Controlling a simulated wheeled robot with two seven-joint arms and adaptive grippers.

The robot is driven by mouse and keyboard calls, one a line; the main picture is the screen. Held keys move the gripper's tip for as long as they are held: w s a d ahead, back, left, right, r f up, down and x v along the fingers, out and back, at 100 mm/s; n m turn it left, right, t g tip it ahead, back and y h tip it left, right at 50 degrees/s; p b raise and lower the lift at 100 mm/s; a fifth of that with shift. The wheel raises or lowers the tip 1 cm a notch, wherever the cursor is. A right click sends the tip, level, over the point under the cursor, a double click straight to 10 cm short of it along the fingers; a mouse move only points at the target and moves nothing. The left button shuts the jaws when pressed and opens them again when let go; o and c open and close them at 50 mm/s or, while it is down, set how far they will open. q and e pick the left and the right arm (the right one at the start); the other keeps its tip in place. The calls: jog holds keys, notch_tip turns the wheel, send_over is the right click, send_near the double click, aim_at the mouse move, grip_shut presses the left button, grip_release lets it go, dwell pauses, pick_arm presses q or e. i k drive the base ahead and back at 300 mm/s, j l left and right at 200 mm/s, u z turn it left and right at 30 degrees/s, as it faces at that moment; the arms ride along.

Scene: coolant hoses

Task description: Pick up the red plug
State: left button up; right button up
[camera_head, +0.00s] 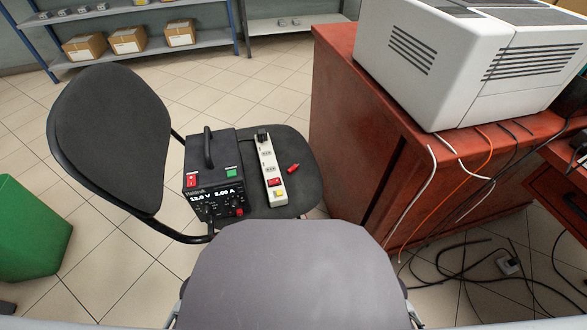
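A small red plug (293,168) lies on the dark seat of an office chair (303,190), to the right of a white power strip (257,150). A small gap separates it from the strip. Nothing covers the plug, and nothing holds it. Neither of my grippers shows in the head view, so I cannot see their fingers.
A black power supply (222,150) with a handle stands left of the strip. The chair's backrest (105,135) rises at left. A red-brown cabinet (345,110) carrying a white machine (430,60) stands at right. Loose black cables (470,275) lie on the floor.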

aim_at(291, 170)
jog(key=l, duration=0.45)
jog(key=k+l, duration=0.15)
jog(key=l, duration=0.75)
